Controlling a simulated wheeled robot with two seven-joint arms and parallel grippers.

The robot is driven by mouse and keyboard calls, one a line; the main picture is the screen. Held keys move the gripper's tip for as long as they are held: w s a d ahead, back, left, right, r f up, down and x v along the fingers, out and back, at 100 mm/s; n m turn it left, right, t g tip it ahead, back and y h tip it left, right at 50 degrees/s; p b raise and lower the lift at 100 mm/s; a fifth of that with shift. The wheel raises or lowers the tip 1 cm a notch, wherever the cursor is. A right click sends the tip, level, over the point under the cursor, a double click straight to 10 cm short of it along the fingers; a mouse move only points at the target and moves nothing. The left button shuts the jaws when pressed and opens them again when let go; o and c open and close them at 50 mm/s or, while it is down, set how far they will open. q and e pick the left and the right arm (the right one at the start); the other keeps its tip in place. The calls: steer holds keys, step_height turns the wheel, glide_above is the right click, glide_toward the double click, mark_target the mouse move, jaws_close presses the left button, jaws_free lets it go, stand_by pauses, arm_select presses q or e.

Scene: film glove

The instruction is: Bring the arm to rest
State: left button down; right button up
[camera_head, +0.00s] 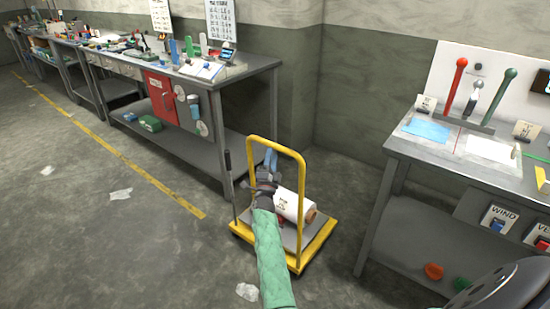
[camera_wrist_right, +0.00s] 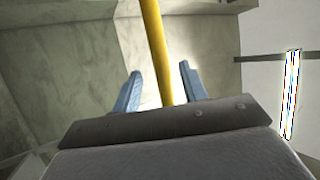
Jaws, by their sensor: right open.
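My right arm comes in from the bottom centre of the head view in a pale green sleeve. Its gripper (camera_head: 269,160), with blue fingers, is by the yellow hoop handle of a cart. In the right wrist view the two blue fingers (camera_wrist_right: 162,88) stand apart, open. A yellow bar (camera_wrist_right: 156,45) shows between them in the picture; whether it lies between the fingers or beyond them I cannot tell. The gripper holds nothing that I can see. My left gripper is not in view.
The yellow cart (camera_head: 325,232) carries a white roll (camera_head: 290,205). A long grey workbench (camera_head: 255,65) with tools stands left. A grey bench (camera_head: 400,148) with red, grey and green levers stands right. Paper scraps (camera_head: 121,194) lie on the floor, which is mostly clear at left.

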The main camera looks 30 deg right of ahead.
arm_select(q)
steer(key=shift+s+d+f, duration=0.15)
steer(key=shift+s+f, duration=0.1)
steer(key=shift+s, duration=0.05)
arm_select(e)
steer(key=shift+s+a+f, duration=0.3)
steer(key=shift+s, duration=0.05)
